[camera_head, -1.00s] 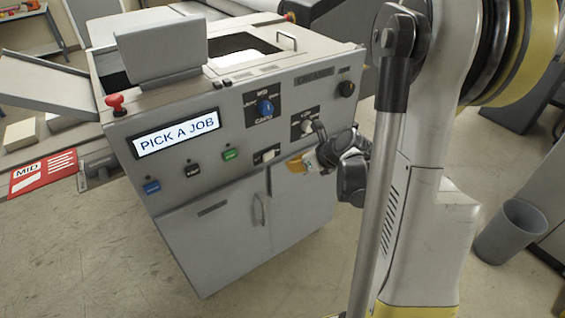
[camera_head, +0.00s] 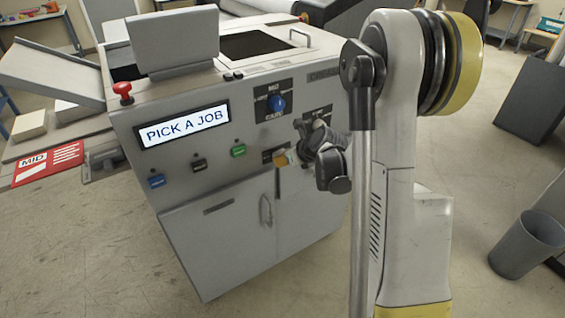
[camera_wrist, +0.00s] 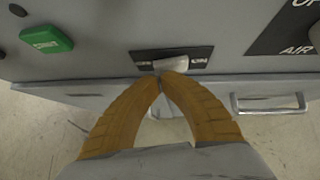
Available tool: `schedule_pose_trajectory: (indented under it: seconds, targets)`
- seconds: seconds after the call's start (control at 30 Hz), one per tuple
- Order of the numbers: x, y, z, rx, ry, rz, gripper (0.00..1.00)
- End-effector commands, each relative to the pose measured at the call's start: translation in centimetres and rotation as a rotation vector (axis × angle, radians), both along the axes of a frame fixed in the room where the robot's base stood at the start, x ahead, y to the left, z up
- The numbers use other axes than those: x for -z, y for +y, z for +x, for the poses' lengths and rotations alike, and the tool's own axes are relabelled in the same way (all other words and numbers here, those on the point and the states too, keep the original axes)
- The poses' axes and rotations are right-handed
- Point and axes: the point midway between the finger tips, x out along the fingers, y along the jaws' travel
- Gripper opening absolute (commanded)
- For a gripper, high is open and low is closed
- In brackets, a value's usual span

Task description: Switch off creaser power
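The creaser is a grey cabinet (camera_head: 190,235) with a lit display (camera_head: 182,127) reading "PICK A JOB". A pale switch lever (camera_wrist: 170,62) sits in a small black plate (camera_wrist: 143,58) on its front, above the doors; the plate also shows in the head view (camera_head: 268,157). In the head view my gripper (camera_head: 286,159) is close to the panel, partly covering the plate.
Blue (camera_head: 156,181), black (camera_head: 199,165) and green (camera_head: 238,150) buttons line the panel. A blue knob (camera_head: 276,103) is above, and a red knob (camera_head: 122,90) is on the top left. A door handle (camera_wrist: 268,103) projects below the plate. A grey bin (camera_head: 525,245) stands right.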

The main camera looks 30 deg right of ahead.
Motion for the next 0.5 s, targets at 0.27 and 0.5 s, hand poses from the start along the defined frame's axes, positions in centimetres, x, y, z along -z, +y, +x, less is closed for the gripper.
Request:
schedule_pose_trajectory:
  seconds: [0.27, 0.5]
  targets:
    - [0.1, 0.5, 0.9, -0.002, 0.000, -0.001, 0.00]
    - [0.0, 0.6, 1.1, 0.000, -0.001, -0.001, 0.00]
